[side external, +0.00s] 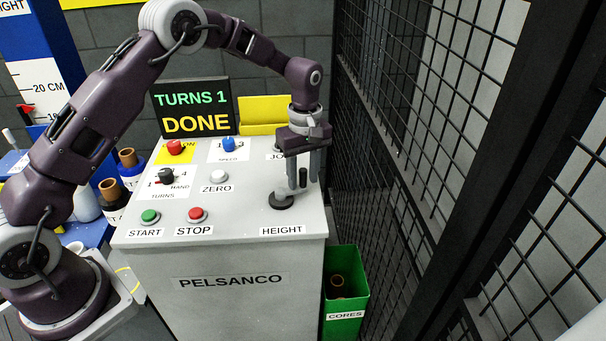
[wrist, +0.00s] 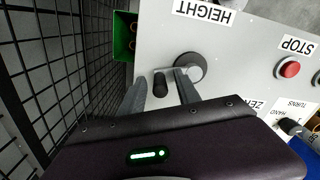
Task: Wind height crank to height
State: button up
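The height crank has a black round hub (side external: 281,201) on the grey console top, above the HEIGHT label. A short metal arm leads from the hub to an upright black handle (side external: 303,178). My gripper (side external: 303,175) points down over the crank, its fingers on either side of the handle. In the wrist view, the handle (wrist: 160,84) stands between the open fingers (wrist: 161,92), with visible gaps beside it. The hub (wrist: 190,67) is just beyond the right finger. A height scale (side external: 38,90) at the far left reads 20 CM, with a red pointer (side external: 25,108) below that mark.
The console (side external: 225,285) carries a green START button (side external: 150,216), a red STOP button (side external: 196,214) and other knobs. Its screen (side external: 193,107) reads TURNS 1 DONE. A black mesh fence (side external: 400,130) and a green CORES bin (side external: 346,300) stand close on the right.

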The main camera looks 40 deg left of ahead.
aim_at(282, 219)
jog(key=shift+c, duration=0.5)
grip_shut()
jog(key=shift+s+d+m, duration=0.15)
jog(key=shift+d+m, duration=0.1)
jog(key=shift+m, duration=0.25)
